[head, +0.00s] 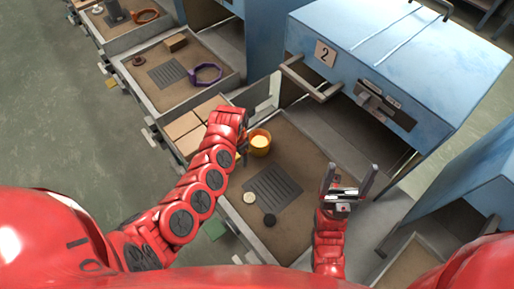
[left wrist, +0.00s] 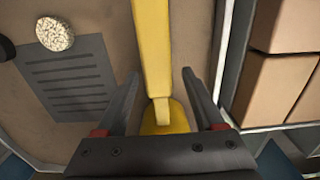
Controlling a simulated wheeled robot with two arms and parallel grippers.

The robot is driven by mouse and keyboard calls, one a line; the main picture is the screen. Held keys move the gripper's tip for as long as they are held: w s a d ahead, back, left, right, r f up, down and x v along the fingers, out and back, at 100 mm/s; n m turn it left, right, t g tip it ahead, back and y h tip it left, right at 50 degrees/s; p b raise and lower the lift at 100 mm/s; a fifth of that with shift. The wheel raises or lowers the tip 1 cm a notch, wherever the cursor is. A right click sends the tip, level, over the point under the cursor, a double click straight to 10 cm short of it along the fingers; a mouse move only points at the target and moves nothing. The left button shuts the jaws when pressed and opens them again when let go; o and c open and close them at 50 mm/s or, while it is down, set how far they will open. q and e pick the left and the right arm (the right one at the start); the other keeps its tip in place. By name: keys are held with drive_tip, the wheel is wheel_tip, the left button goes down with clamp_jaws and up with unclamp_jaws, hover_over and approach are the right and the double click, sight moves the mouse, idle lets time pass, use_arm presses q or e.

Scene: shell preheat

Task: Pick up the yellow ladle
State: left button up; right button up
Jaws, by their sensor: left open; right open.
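The yellow ladle (left wrist: 152,45) shows in the left wrist view as a long flat yellow bar running down between my left fingers. A wider yellow part (left wrist: 163,120) lies lower, partly hidden by the gripper body. My left gripper (left wrist: 160,76) is open, with a finger on each side of the bar and visible gaps to it. In the head view my left gripper (head: 242,142) is mostly hidden by its arm, beside a yellow-orange cup shape (head: 260,142); I cannot tell whether that is the ladle's bowl. My right gripper (head: 351,174) is open and empty, at the drawer's right side.
The blue cabinet marked 2 (head: 395,60) stands behind.

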use_arm(q)
drive_tip(key=shift+f, duration=0.15)
clamp_jaws()
idle(0.6)
